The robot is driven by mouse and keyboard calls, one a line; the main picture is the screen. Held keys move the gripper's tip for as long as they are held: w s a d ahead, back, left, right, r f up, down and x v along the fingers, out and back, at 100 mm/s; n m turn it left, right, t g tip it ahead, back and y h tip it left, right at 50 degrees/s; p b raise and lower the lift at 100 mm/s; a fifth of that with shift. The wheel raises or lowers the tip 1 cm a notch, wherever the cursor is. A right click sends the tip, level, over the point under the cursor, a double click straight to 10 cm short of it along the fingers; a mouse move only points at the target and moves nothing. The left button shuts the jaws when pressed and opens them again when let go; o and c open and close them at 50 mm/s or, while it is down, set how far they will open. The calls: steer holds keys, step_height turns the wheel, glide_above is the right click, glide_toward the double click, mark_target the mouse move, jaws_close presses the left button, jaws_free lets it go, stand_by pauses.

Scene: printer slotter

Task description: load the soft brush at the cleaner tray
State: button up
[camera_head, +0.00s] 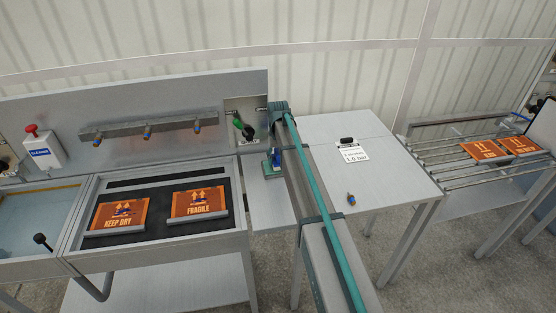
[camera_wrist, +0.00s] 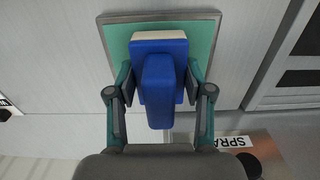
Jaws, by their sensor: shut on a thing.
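My gripper (camera_wrist: 157,80) is shut on a blue brush (camera_wrist: 158,47) with a pale strip along its far edge. In the wrist view the brush is in front of a green pad (camera_wrist: 203,42) with a grey rim; I cannot tell whether it touches the pad. In the head view the brush is a small blue shape (camera_head: 276,157) beside my arm. The cleaner tray (camera_head: 32,212), with pale blue inside, is at the far left under a box labelled CLEANER (camera_head: 41,152). My gripper is well to the right of it.
A framed bed with two orange panels (camera_head: 118,214) lies between the tray and my arm. A nozzle bar (camera_head: 148,128) and a lever (camera_head: 246,130) are behind. A black knob (camera_head: 41,239) stands at the tray's front. A grey table (camera_head: 385,160) and a roller rack (camera_head: 455,176) are at right.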

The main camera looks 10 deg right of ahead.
steer(key=shift+r+p, duration=1.25)
steer(key=shift+r, duration=1.75)
steer(key=shift+s, duration=0.1)
steer(key=s+f+b, duration=0.1)
steer(key=s+b, duration=0.1)
steer(key=s, duration=0.6)
steer(key=s+b, duration=0.1)
steer(key=s, duration=0.7)
steer(key=s+f+b, duration=0.1)
steer(key=s+b, duration=0.1)
steer(key=s, duration=0.7)
steer(key=shift+s+f+b, duration=0.1)
steer(key=shift+f+b, duration=0.2)
steer(key=shift+b, duration=0.05)
